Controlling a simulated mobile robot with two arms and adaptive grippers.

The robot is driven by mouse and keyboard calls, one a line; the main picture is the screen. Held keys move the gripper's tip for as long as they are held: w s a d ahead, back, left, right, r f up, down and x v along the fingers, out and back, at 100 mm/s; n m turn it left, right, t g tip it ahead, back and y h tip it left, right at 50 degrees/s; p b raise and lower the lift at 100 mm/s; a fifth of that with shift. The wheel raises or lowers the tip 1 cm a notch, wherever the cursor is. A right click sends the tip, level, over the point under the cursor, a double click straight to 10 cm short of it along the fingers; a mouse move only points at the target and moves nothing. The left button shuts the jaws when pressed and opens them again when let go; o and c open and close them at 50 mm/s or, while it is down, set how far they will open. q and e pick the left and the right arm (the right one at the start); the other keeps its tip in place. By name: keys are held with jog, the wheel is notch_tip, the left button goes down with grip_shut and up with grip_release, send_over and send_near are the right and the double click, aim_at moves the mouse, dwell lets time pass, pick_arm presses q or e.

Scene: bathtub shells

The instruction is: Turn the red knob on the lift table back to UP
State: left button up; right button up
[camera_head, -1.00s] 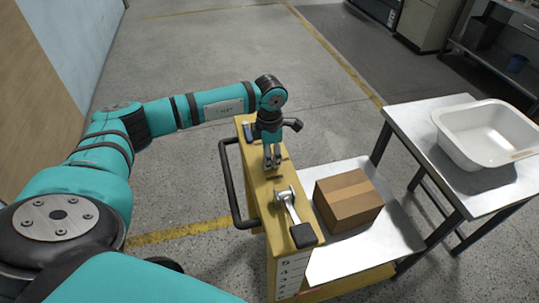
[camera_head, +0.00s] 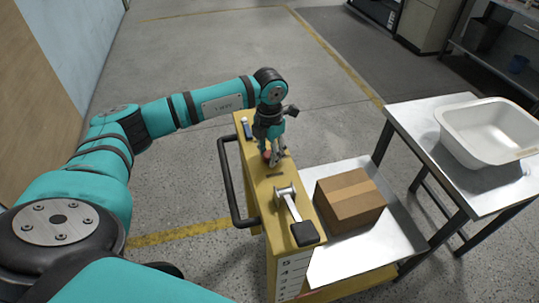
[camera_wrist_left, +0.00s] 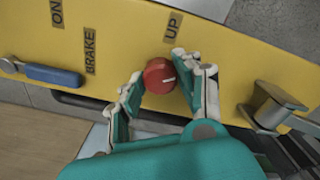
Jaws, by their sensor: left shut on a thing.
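The red knob (camera_wrist_left: 158,76) sits on the yellow top of the lift table (camera_wrist_left: 240,62), below the UP label (camera_wrist_left: 173,26) in the left wrist view. The white line on the knob points to the right in that view, not at the label. My left gripper (camera_wrist_left: 160,88) is shut on the knob, with one finger on each side. In the head view the left gripper (camera_head: 273,157) reaches down onto the yellow column top, and only a little red of the knob shows beside the fingers. My right gripper is not in view.
A metal lever (camera_head: 288,203) with a black grip and a blue brake handle (camera_wrist_left: 52,75) stand close to the knob. A cardboard box (camera_head: 349,199) rests on the lift platform (camera_head: 385,243). A white tub (camera_head: 487,130) stands on a metal table (camera_head: 412,122) at right.

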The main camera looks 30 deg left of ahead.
aim_at(269, 153)
pick_arm(q)
jog(key=n+b, duration=0.1)
jog(key=n, duration=0.4)
jog(key=shift+n+b, duration=0.3)
jog(key=n, duration=0.5)
jog(key=shift+n+b, duration=0.3)
jog(key=shift+b, duration=0.1)
jog(key=shift+n, duration=0.3)
jog(key=o, duration=1.1)
jog(key=shift+o, duration=0.2)
jog(key=shift+r, duration=0.1)
notch_tip(269, 153, up, 12)
